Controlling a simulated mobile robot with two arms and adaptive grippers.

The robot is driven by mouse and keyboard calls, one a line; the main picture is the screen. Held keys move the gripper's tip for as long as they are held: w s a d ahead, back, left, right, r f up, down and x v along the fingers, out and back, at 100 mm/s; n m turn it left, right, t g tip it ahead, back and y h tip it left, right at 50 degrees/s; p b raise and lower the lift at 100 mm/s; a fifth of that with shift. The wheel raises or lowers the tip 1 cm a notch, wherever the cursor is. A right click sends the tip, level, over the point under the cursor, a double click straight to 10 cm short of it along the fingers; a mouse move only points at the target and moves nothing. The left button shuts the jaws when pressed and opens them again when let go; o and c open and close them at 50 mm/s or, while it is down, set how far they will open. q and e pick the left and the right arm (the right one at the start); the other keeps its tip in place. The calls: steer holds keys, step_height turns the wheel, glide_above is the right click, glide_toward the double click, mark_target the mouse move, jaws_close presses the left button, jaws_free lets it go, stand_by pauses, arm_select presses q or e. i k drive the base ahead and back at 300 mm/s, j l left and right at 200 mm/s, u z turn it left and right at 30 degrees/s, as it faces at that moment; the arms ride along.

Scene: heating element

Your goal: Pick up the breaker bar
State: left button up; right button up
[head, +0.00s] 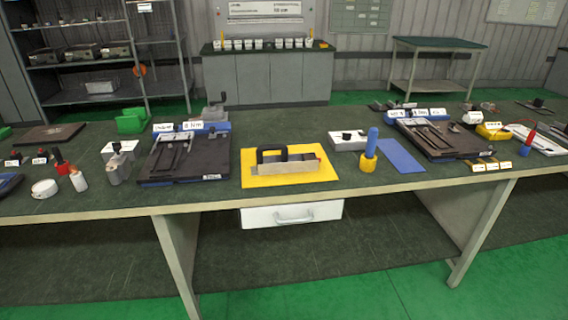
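No object in the head view shows clearly as a breaker bar. A grey metal bar with a black handle (285,165) lies on a yellow mat (260,180) near the front middle of the workbench; I cannot tell whether it is the breaker bar. Right of it a blue-handled tool (372,140) stands upright in a yellow base. Neither of my grippers is in view.
The long dark workbench (225,188) holds a black fixture (185,155) left of the mat and another fixture (440,138) to the right. A flat blue pad (401,155) and a white switch box (348,140) lie between. Small parts crowd the left end. A white drawer (292,215) hangs below.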

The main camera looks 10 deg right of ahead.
mark_target(284, 156)
steer(key=i+l+u, duration=0.15)
steer(key=l, duration=0.45)
steer(key=i+l+u, duration=0.1)
steer(key=l, duration=0.55)
steer(key=i+l+u, duration=0.15)
steer(key=l, duration=0.5)
steer(key=l+u, duration=0.1)
steer(key=l, duration=0.55)
steer(key=i+j+z, duration=0.15)
steer(key=i+j, duration=0.15)
steer(key=i+j+z, duration=0.1)
steer(key=i+j, duration=0.15)
steer(key=j, duration=0.15)
steer(key=i+j+z, duration=0.15)
steer(key=i+j, duration=0.15)
steer(key=i+j+z, duration=0.1)
steer(key=j, duration=0.4)
steer(key=i, duration=0.1)
